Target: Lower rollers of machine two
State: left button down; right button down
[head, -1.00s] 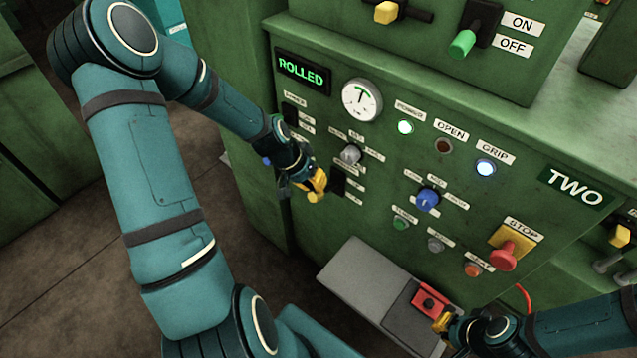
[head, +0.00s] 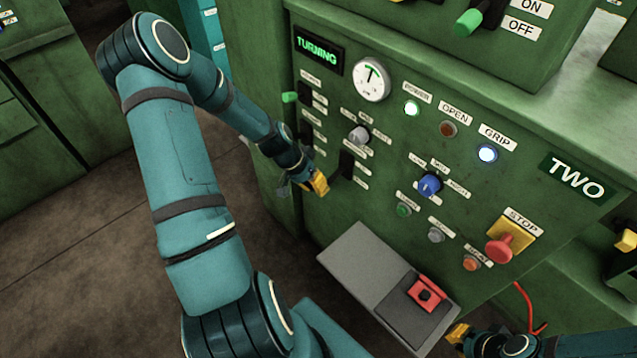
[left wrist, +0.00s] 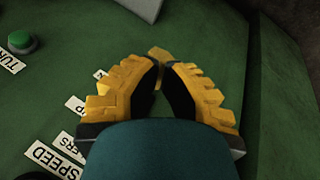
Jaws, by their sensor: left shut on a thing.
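Machine two's green panel (head: 330,205) carries a display reading TURNING (head: 319,50), a round gauge (head: 372,80), and a blue selector knob (head: 429,184). My left gripper (head: 318,184) is at the panel's lower left, beside a black lever slot (head: 346,165). In the left wrist view its yellow-padded fingers (left wrist: 162,68) are shut on a yellow lever handle (left wrist: 158,54), mostly hidden between them. Labels ending in ERS (left wrist: 82,110) and reading SPEED (left wrist: 54,158) lie beside it. My right gripper (head: 458,333) is at the bottom edge, partly cut off; its opening is unclear.
A red stop button (head: 500,247) sticks out on a yellow plate. A green-tipped lever (head: 290,97) stands at the panel's left edge. The floor at left is clear.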

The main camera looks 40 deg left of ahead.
pick_arm(q)
jog(key=shift+r, duration=0.1)
pick_arm(e)
jog(key=shift+r, duration=0.1)
pick_arm(q)
jog(key=shift+r+p, duration=0.7)
jog(key=shift+r, duration=0.05)
pick_arm(e)
jog(key=shift+r, duration=0.55)
